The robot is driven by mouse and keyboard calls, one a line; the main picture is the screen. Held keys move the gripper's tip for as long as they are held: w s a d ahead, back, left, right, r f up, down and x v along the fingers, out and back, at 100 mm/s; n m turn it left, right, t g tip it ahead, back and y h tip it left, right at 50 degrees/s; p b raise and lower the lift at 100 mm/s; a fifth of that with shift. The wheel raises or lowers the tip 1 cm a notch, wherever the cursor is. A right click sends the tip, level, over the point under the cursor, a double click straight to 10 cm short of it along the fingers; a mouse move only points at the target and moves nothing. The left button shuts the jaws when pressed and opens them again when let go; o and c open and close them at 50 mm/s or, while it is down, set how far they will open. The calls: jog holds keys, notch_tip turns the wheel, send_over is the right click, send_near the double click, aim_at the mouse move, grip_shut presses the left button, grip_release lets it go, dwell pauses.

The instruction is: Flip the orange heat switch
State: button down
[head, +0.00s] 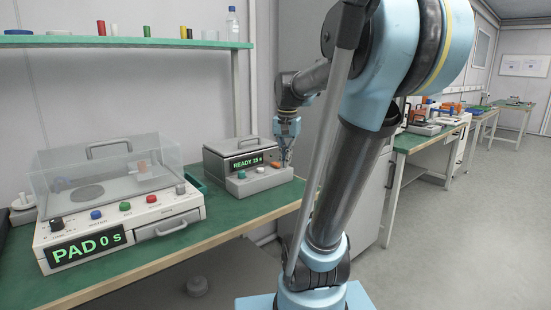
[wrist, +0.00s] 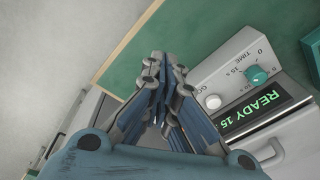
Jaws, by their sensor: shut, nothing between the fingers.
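The orange heat switch (head: 275,164) shows as a small orange spot on the front ledge of the grey heater unit (head: 262,182), right of a white button and a teal knob. My gripper (head: 284,160) is shut and empty, pointing down at the right end of that ledge, close beside the switch. I cannot tell whether it touches the switch. The unit's display (wrist: 265,109) reads READY 15. The white GO button (wrist: 213,102) and teal TIME knob (wrist: 256,75) are visible there.
A white machine (head: 122,228) with a clear cover and a display reading PAD 0 s stands left on the green bench (head: 225,215). A green shelf (head: 120,42) with small items hangs above. More benches stand at right, with clear floor before them.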

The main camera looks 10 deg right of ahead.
jog(key=w+r+m, duration=0.3)
jog(key=w+r, duration=0.3)
jog(key=w, duration=0.5)
notch_tip(320, 180, up, 2)
jog(key=m+g, duration=0.1)
jog(key=m, duration=0.2)
send_over(277, 156)
jog(key=s, duration=0.4)
jog(key=shift+w+a, duration=0.25)
jog(key=shift+a, duration=0.2)
notch_tip(277, 156, down, 14)
jog(key=shift+r, duration=0.1)
jog(key=shift+w+f, duration=0.15)
jog(key=shift+f, duration=0.2)
jog(key=shift+s+r, duration=0.1)
jog(key=shift+s, duration=0.1)
